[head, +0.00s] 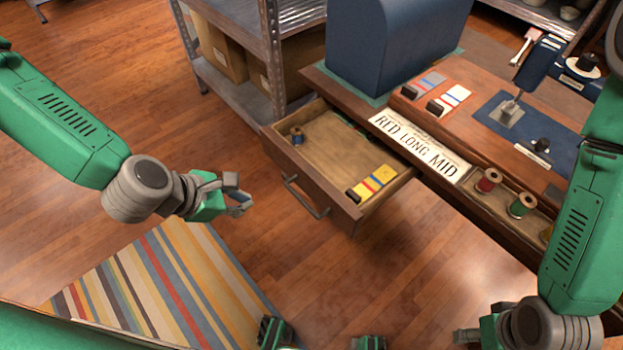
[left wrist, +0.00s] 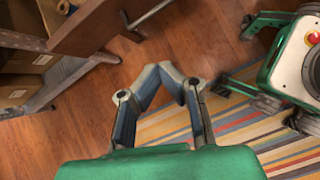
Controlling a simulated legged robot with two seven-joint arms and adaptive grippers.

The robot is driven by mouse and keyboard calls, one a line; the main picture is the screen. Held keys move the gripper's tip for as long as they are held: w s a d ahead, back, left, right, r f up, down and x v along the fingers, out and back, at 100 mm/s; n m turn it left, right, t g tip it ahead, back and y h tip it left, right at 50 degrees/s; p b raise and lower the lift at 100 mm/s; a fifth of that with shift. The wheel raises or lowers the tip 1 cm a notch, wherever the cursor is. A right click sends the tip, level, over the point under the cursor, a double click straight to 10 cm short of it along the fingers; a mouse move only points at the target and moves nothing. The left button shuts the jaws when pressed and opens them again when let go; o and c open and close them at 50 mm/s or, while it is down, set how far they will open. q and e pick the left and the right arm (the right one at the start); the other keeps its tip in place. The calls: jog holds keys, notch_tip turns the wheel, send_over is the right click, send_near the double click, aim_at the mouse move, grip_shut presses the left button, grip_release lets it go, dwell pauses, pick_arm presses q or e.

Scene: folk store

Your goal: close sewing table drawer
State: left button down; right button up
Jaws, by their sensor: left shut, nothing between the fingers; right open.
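The sewing table drawer (head: 318,187) is pulled out from the wooden table (head: 470,140), its front facing lower left. Its grey bar handle (head: 305,198) is on the front. Inside are a blue thread spool (head: 297,136) and a yellow card with coloured stripes (head: 372,183). My left gripper (head: 244,203) is shut and empty, left of the drawer front and apart from it. In the left wrist view its fingertips (left wrist: 170,72) come together, with the drawer front (left wrist: 98,28) beyond at upper left. My right gripper (head: 468,336) is open at the bottom edge, partly cut off.
A metal shelf (head: 272,60) with cardboard boxes stands behind the drawer. A blue covered machine (head: 395,45), a RED LONG MID label (head: 418,142) and thread spools (head: 488,181) are on the table. A striped rug (head: 165,285) lies below; bare floor lies before the drawer.

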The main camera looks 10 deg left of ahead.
aim_at(299, 171)
pick_arm(q)
jog(key=w+d+f+n+b, duration=0.1)
jog(key=w+d, duration=0.1)
jog(key=w, duration=0.1)
jog(key=w+d+f+n+t+b, duration=0.1)
jog(key=w+d+f, duration=0.1)
jog(key=w, duration=0.2)
jog(key=w+d+f+n+b, duration=0.1)
jog(key=w+d+f+n, duration=0.1)
jog(key=w, duration=0.2)
jog(key=shift+w, duration=0.25)
jog(key=shift+w+d, duration=0.1)
jog(key=shift+w, duration=0.3)
jog(key=shift+d, duration=0.2)
